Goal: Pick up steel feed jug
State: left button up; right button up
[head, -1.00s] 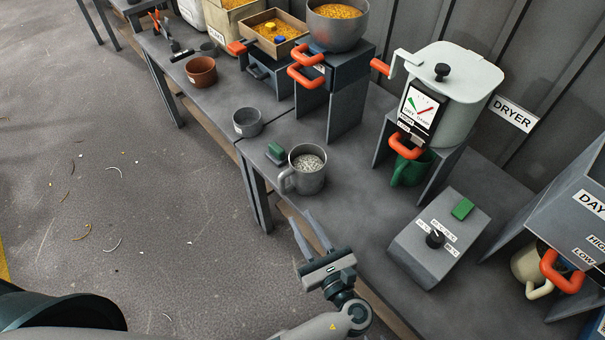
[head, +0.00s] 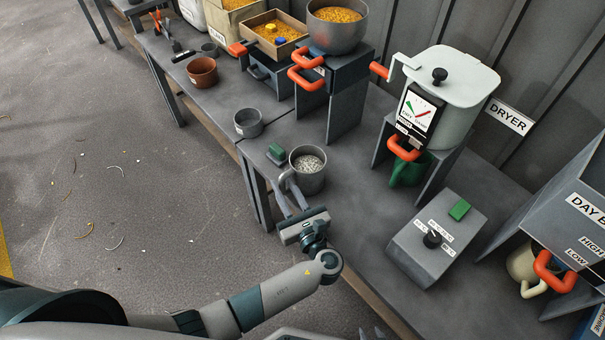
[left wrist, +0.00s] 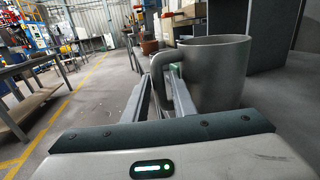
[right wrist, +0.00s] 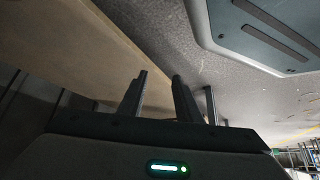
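The steel feed jug (head: 309,178) is a grey metal mug-shaped jug filled with pale pellets. It stands upright near the table's front edge, its handle towards my left gripper. My left gripper (head: 292,196) is at the handle with its fingers apart. In the left wrist view the jug (left wrist: 217,75) fills the right middle, and its handle lies between the fingers of my left gripper (left wrist: 160,88). Whether they touch it I cannot tell. My right gripper (right wrist: 160,95) is open and empty below the table edge; only its tips show at the head view's bottom.
A small green-topped block (head: 277,152) sits just behind the jug, and an empty grey cup (head: 248,123) stands further left. A dryer (head: 455,95) with a green mug (head: 408,170) and a control box (head: 437,240) stand to the right. Bare tabletop lies between.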

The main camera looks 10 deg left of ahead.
jog(key=shift+w+r, duration=0.1)
pick_arm(q)
jog(key=shift+w+a+r+p, duration=0.3)
jog(key=shift+w+a+r, duration=0.05)
jog(key=shift+w, duration=0.1)
jog(key=shift+w+a+r+p, duration=0.4)
jog(key=shift+w+a, duration=0.3)
jog(key=shift+w, duration=0.1)
jog(key=shift+w+a+f, duration=0.15)
jog(key=shift+w+a, duration=0.15)
jog(key=shift+w, duration=0.05)
jog(key=shift+w+a+f, duration=0.1)
jog(key=shift+w+a, duration=0.15)
jog(key=shift+w, duration=0.15)
pick_arm(e)
jog(key=shift+a+r+t, duration=0.3)
jog(key=shift+a+r, duration=0.1)
jog(key=shift+a, duration=0.05)
pick_arm(q)
grip_shut()
pick_arm(e)
jog(key=shift+d, duration=0.1)
